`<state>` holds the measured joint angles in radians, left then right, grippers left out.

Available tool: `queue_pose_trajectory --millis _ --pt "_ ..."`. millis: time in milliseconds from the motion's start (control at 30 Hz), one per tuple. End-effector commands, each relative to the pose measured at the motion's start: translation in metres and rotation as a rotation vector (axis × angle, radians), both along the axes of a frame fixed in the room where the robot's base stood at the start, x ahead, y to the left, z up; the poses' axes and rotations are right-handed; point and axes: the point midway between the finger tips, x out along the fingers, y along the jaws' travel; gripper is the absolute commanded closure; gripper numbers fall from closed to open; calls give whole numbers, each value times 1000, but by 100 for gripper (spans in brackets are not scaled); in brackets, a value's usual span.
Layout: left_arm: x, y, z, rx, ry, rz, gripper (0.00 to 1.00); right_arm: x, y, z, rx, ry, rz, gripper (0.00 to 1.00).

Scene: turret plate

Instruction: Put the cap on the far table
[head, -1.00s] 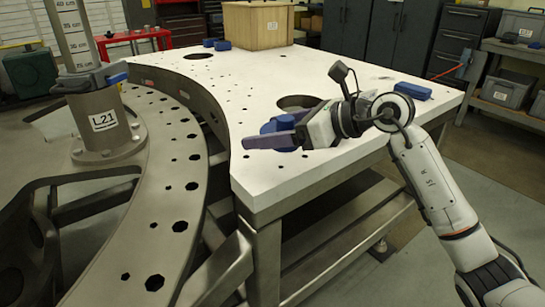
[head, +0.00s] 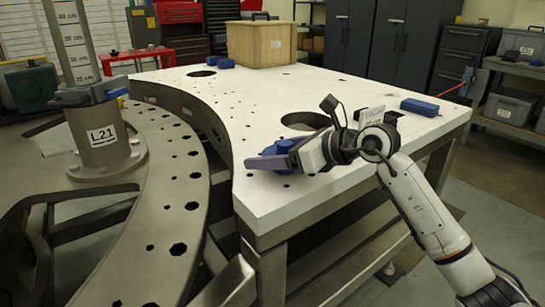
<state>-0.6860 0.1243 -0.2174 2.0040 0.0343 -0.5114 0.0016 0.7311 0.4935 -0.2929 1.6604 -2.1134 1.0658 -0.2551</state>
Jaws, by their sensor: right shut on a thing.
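My right gripper (head: 266,161) reaches in from the right over the near part of the white table (head: 262,195). It is shut on a rounded blue thing, which I take to be the cap (head: 283,146). The gripper's fingers and body hide part of the cap. I cannot tell whether the cap touches the tabletop or hangs just above it.
A round hole (head: 305,121) lies just behind the gripper. A post marked L21 (head: 101,137) stands left. A red table (head: 137,58) is farther back.

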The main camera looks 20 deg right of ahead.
Motion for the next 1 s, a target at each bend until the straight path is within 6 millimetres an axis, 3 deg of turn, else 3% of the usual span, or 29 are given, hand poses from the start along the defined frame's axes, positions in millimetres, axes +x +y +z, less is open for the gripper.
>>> queue_pose_trajectory --millis 367,400,500,833,1000 --pt "-2 0 -4 -1 4 0 67 0 0 -9 1 -3 -1 51" --pt "-2 0 -3 -1 4 0 67 0 0 -9 0 -2 -1 19" --pt "-2 0 -3 0 4 1 67 0 0 -9 0 -1 0 5" --pt "-2 0 -1 0 4 0 67 0 -1 -6 0 -2 -1 5" --pt "-1 1 -3 1 4 0 67 -16 -15 1 -3 -3 -3 5"
